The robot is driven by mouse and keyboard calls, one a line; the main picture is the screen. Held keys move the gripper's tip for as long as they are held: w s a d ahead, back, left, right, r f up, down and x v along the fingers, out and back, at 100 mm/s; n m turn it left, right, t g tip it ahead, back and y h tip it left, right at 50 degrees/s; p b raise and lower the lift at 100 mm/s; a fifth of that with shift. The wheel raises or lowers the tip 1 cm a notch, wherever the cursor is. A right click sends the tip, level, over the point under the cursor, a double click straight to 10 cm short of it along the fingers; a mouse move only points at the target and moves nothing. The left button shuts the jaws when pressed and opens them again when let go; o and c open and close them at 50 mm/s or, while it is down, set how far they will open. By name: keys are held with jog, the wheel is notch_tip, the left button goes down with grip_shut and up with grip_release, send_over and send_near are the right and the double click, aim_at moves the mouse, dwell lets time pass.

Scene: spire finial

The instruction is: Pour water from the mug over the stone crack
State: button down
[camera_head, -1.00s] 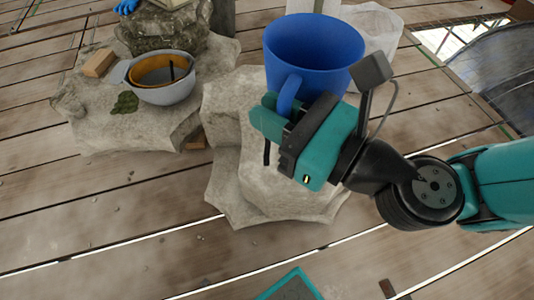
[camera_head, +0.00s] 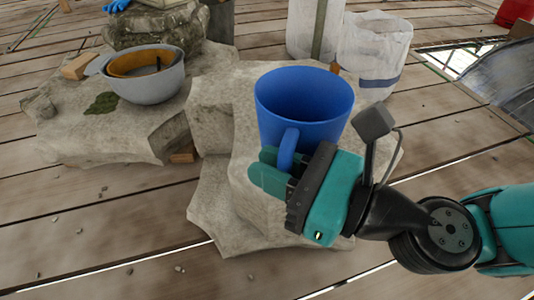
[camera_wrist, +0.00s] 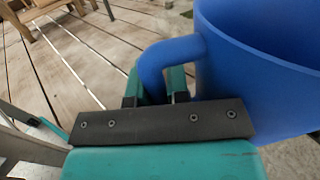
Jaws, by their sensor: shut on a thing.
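The blue mug (camera_head: 305,100) is upright, over or on the pale stone block (camera_head: 215,205) in the head view; I cannot tell whether it touches the stone. My gripper (camera_head: 278,172) is shut on the mug's handle (camera_head: 288,150). In the wrist view, the handle (camera_wrist: 165,62) passes between my gripper's teal fingers (camera_wrist: 158,85), with the mug's body (camera_wrist: 250,75) at the right. The mug's inside looks plain blue, and no water can be made out. No crack can be picked out clearly; the mug and my gripper hide part of the block.
A grey bowl (camera_head: 150,90) with a yellow one inside sits on the stone slab at left, near a moss patch (camera_head: 101,103). A wood block (camera_head: 77,67) lies beside it. White sacks (camera_head: 372,65) stand behind the mug.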

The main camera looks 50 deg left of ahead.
notch_tip(320, 180, down, 8)
jog(key=g+b, duration=0.1)
jog(key=b, duration=0.6)
jog(key=shift+d+f+n, duration=0.2)
jog(key=shift+f+n, duration=0.05)
jog(key=shift+n, duration=0.05)
jog(key=shift+r, duration=0.1)
